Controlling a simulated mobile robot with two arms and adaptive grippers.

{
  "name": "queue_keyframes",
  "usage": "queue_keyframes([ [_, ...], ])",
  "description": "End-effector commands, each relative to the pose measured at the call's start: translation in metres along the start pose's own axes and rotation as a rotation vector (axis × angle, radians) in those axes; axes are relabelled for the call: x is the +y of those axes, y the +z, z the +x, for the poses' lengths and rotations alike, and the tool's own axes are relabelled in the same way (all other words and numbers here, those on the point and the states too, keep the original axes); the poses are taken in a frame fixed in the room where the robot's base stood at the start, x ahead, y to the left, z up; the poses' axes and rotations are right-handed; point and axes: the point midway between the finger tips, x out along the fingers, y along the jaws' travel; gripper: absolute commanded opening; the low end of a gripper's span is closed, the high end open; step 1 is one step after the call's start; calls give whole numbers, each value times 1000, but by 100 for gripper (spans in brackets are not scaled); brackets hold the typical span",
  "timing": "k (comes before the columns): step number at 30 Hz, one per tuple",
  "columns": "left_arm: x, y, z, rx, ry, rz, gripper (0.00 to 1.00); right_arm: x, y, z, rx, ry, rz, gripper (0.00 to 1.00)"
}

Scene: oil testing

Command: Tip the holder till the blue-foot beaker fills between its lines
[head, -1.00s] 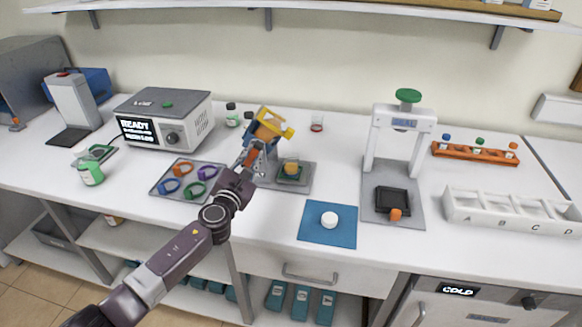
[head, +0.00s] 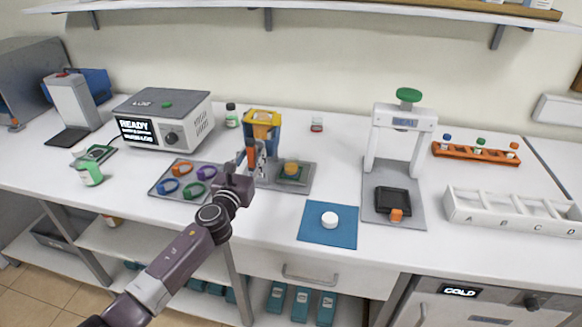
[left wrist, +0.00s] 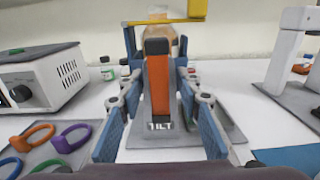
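The holder (head: 262,128), a blue and yellow frame with an amber-filled vessel, stands upright on a grey base. Its orange handle (left wrist: 157,85) points at me above the word TILT in the left wrist view. My left gripper (head: 255,160) is at the handle; in the left wrist view its blue-padded fingers (left wrist: 160,90) stand either side of the handle, with gaps showing. A small beaker (head: 291,168) with amber content stands right of the holder on the grey plate. Its foot looks greenish, and its lines are too small to read. My right gripper is out of view.
A tray of colored rings (head: 183,181) lies left of the holder, with a box reading READY (head: 165,118) behind. A red-bottomed glass (head: 317,124) stands at the back. A blue mat (head: 328,235) with a white disc lies in front, left of a white press (head: 402,140).

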Motion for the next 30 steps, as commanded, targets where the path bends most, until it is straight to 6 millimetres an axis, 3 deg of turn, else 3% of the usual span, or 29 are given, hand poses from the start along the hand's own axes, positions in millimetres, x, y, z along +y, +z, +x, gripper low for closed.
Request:
queue_keyframes([
  [14, 1, 2, -1, -1, 1, 2, 32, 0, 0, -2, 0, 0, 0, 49],
  [30, 0, 3, -63, -1, 0, 2, 32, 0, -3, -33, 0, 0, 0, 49],
])
